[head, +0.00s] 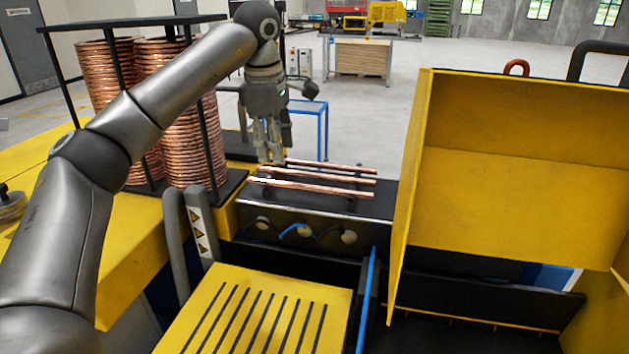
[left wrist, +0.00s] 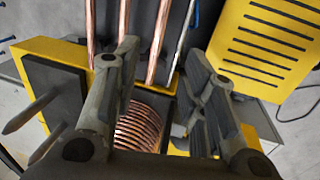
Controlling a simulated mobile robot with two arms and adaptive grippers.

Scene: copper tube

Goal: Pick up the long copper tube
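Three straight copper tubes lie side by side on a black machine top (head: 345,208) in the head view: a far one (head: 335,168), a middle one (head: 325,177) and a near one (head: 315,187). The near one looks the longest. My left gripper (head: 270,157) points down above their left ends, open and empty. In the left wrist view its spread fingers (left wrist: 161,50) frame the near tube (left wrist: 158,45), with the far tube (left wrist: 91,28) and middle tube (left wrist: 123,40) to the left. I cannot tell the exact height gap. My right gripper is not in view.
Tall copper coils (head: 195,135) in a black frame stand left of the tubes, close to my left arm. A raised yellow cover (head: 510,190) stands to the right. A slotted yellow panel (head: 265,310) lies in front. A blue stand (head: 322,130) is behind.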

